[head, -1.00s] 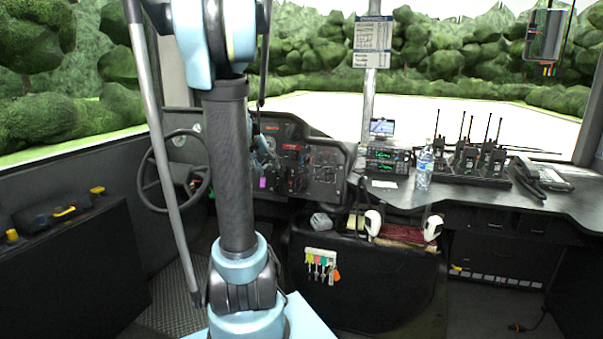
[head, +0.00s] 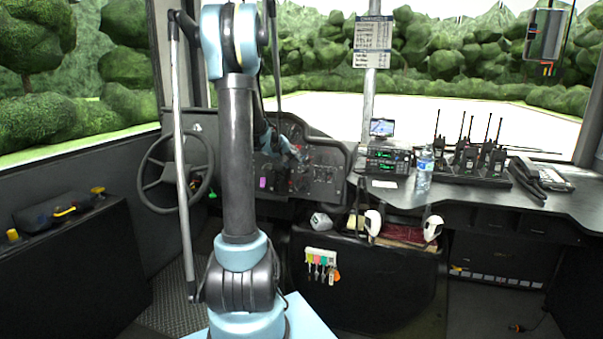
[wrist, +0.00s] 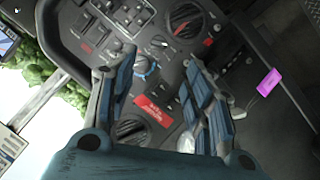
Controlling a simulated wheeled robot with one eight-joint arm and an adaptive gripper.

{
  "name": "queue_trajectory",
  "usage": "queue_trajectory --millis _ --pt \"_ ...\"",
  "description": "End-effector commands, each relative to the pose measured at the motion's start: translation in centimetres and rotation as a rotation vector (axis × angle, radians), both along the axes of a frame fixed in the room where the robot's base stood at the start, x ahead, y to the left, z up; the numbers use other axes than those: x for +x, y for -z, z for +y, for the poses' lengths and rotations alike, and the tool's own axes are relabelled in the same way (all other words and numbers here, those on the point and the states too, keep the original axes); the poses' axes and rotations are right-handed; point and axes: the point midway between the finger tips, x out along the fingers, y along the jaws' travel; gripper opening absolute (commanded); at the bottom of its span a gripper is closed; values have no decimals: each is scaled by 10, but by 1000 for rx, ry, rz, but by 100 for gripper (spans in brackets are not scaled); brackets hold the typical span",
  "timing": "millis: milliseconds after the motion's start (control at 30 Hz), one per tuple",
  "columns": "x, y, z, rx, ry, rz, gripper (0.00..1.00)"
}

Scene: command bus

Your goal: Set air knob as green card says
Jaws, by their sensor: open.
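My gripper (wrist: 158,64) is open in the wrist view, its two blue fingers apart over the black dashboard panel. A small blue-rimmed knob (wrist: 143,68) shows between the fingertips, nearer the left one; contact cannot be told. A large round black knob (wrist: 187,18) with red marks lies beyond the fingertips. Another round black knob (wrist: 133,130) lies between the fingers, near the palm. I cannot tell which is the air knob. In the head view my gripper (head: 300,153) is at the dashboard (head: 322,178), small and partly hidden by my arm. I cannot make out a green card.
The steering wheel (head: 176,172) stands left of my arm. A pink tag (wrist: 268,82) is right of the fingers. A red label (wrist: 154,111) sits between them. A water bottle (head: 424,168) and radios (head: 470,160) stand on the right counter.

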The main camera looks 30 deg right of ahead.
Motion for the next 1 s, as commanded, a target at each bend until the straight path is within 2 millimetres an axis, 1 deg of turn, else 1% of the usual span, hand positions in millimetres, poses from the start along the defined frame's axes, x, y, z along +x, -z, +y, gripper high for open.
queue_trajectory --millis 33,700,1000 --pt "3 5 -6 0 2 0 48" --pt "33 61 -68 -1 0 1 48" --pt "43 78 -88 0 0 0 48"
